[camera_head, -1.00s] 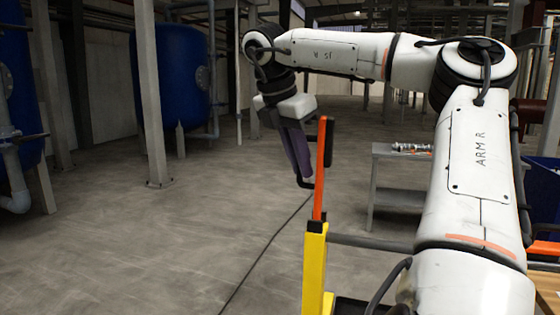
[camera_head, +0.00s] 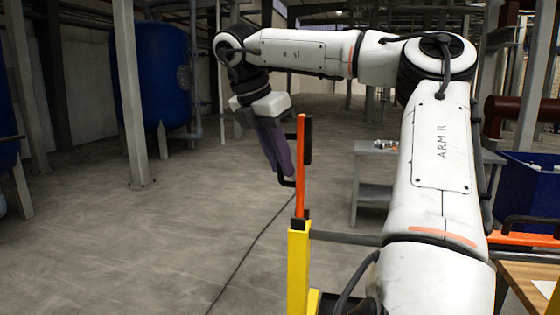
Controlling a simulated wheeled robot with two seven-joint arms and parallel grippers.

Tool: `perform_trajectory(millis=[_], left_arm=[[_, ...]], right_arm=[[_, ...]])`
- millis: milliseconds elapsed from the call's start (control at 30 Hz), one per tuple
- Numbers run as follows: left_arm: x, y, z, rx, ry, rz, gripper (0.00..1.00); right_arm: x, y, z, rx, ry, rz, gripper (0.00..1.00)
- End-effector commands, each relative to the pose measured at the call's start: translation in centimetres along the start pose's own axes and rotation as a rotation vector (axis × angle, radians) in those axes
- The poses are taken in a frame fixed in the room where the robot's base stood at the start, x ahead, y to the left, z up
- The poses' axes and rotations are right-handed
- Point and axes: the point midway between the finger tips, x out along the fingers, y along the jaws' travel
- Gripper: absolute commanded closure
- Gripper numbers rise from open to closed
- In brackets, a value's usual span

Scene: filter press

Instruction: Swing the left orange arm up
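An orange arm (camera_head: 300,170) stands upright on top of a yellow post (camera_head: 298,268) in the lower middle of the head view. A black handle sticks out from its upper right side. My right arm comes in from the lower right and bends over to the left. My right gripper (camera_head: 280,165) hangs down just left of the orange arm, close beside it. I cannot tell whether they touch, or how far apart its fingers are. My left gripper is not in view.
A grey bar runs right from the yellow post behind my arm. A grey bench (camera_head: 368,160) and a blue bin (camera_head: 535,185) stand at the right, with a wooden tabletop (camera_head: 525,287) below. Blue tanks (camera_head: 160,80) and grey columns stand at the left. The floor (camera_head: 120,255) at left is clear.

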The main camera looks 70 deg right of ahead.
Motion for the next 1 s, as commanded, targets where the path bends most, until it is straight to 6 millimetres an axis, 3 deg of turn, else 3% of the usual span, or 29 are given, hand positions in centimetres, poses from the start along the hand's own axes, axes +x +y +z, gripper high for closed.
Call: perform_trajectory(millis=[167,533,700,1000], left_arm=[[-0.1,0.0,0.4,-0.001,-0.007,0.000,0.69],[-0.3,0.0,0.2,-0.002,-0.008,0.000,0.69],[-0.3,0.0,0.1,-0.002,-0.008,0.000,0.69],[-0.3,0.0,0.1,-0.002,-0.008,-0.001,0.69]], right_arm=[[-2.1,0.0,0.1,0.003,-0.004,0.001,0.81],[-8.9,0.1,0.0,0.001,-0.004,0.000,0.81],[-10.1,0.1,0.0,0.000,-0.002,-0.001,0.81],[-10.2,0.1,-0.1,-0.001,-0.002,-0.001,0.81]])
